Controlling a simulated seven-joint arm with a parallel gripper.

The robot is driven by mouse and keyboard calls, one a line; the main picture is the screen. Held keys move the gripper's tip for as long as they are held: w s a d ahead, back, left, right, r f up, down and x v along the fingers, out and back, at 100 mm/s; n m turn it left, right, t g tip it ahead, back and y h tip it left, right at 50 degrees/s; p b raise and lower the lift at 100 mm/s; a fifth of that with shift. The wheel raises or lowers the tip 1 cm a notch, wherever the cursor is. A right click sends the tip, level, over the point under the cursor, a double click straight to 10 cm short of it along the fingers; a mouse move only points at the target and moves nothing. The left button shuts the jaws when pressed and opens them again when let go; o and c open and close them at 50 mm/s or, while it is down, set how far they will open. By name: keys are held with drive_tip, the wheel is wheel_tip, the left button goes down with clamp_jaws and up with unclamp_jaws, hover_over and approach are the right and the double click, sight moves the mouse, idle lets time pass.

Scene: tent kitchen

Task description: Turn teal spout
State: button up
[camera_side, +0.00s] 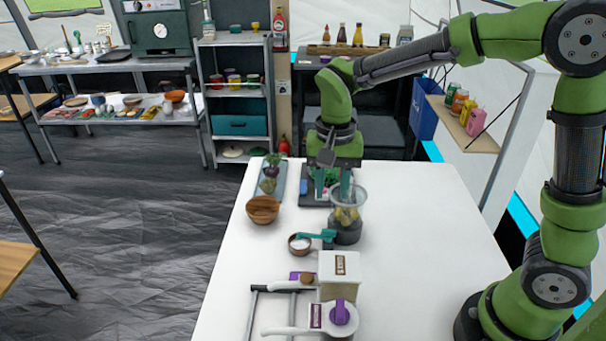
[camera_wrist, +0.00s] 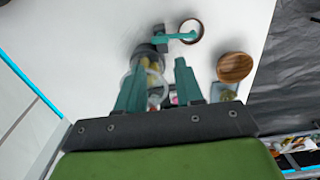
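The teal spout (camera_side: 316,236) sticks out from the low front of a juicer-like device (camera_side: 347,233) with a dark base and a clear bowl. Its end reaches over a small brown bowl (camera_side: 299,245) with white contents. The teal spout also shows in the wrist view (camera_wrist: 176,37), above and beyond my fingertips. My gripper (camera_side: 333,198) points down behind the device, apart from the spout. In the wrist view my gripper (camera_wrist: 160,64) has its two teal fingers spread, with part of the clear bowl seen between and behind them. Nothing is held.
A wooden bowl (camera_side: 262,209) and a tray (camera_side: 281,170) with vegetables lie left of the device. A dark board (camera_side: 313,199) lies under my gripper. A white box (camera_side: 341,268) and a purple-knobbed device (camera_side: 340,314) stand in front. The table's right side is clear.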

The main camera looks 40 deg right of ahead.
wheel_tip(320, 180, up, 6)
drive_tip(key=r, duration=0.1)
drive_tip(key=s+d+n+t+y, duration=0.1)
drive_tip(key=s+d+n+t, duration=0.1)
drive_tip(key=s, duration=0.4)
drive_tip(key=s+d+n+t+y, duration=0.1)
drive_tip(key=s+d+n+t, duration=0.1)
drive_tip(key=s+t, duration=0.3)
drive_tip(key=shift+s+r+n, duration=0.45)
drive_tip(key=shift+s+n, duration=0.05)
drive_tip(key=shift+s, duration=0.7)
drive_tip(key=shift+d, duration=0.1)
drive_tip(key=shift+r, duration=0.1)
